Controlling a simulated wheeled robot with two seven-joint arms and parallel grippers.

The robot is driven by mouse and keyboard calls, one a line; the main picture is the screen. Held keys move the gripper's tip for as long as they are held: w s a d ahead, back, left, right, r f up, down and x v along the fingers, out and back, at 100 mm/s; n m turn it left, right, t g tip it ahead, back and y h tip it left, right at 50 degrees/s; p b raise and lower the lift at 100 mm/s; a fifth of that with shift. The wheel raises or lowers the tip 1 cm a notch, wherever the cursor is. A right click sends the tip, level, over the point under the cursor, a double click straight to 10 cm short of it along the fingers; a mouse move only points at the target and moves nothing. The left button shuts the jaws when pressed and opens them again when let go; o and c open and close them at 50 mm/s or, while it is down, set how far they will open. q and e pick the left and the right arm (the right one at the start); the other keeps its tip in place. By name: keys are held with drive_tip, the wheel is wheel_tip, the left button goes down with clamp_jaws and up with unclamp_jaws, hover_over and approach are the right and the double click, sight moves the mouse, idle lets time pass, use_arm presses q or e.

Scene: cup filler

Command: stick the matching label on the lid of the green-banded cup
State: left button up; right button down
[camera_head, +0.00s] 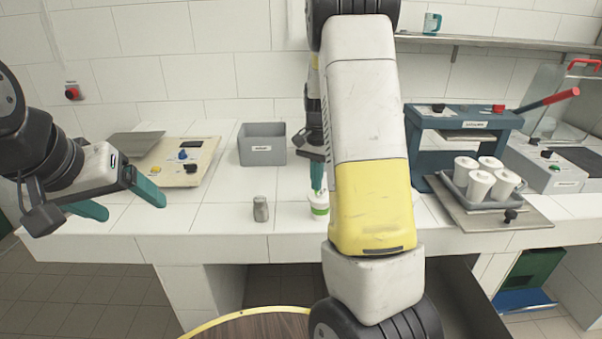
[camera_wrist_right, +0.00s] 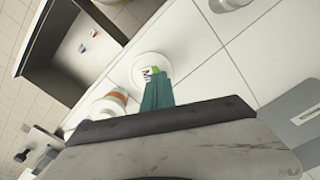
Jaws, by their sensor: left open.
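The green-banded cup (camera_head: 319,209) stands upright near the counter's front edge, partly behind my right arm. Its white lid (camera_wrist_right: 143,60) faces up in the right wrist view, with a small label (camera_wrist_right: 149,73) showing a dark letter and green at the fingertips. I cannot tell whether the label is pinched or lies flat on the lid. My right gripper (camera_wrist_right: 156,94) has its teal fingers close together, tips at the lid; it is over the cup in the head view (camera_head: 317,177). My left gripper (camera_head: 124,198) is open and empty at the left, above the counter's front edge.
An orange-banded cup (camera_wrist_right: 110,104) stands near the green-banded one. A grey weight-like object (camera_head: 260,208) stands to the left. A grey bin (camera_head: 262,150) and a control panel (camera_head: 182,163) are behind. White cups in a tray (camera_head: 464,195) sit by a blue press (camera_head: 427,152).

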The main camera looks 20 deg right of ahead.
drive_tip(key=c, duration=1.6)
unclamp_jaws()
drive_tip(key=shift+c, duration=0.2)
drive_tip(key=shift+r, duration=0.1)
wheel_tip(320, 180, up, 8)
drive_tip(key=shift+f, duration=0.2)
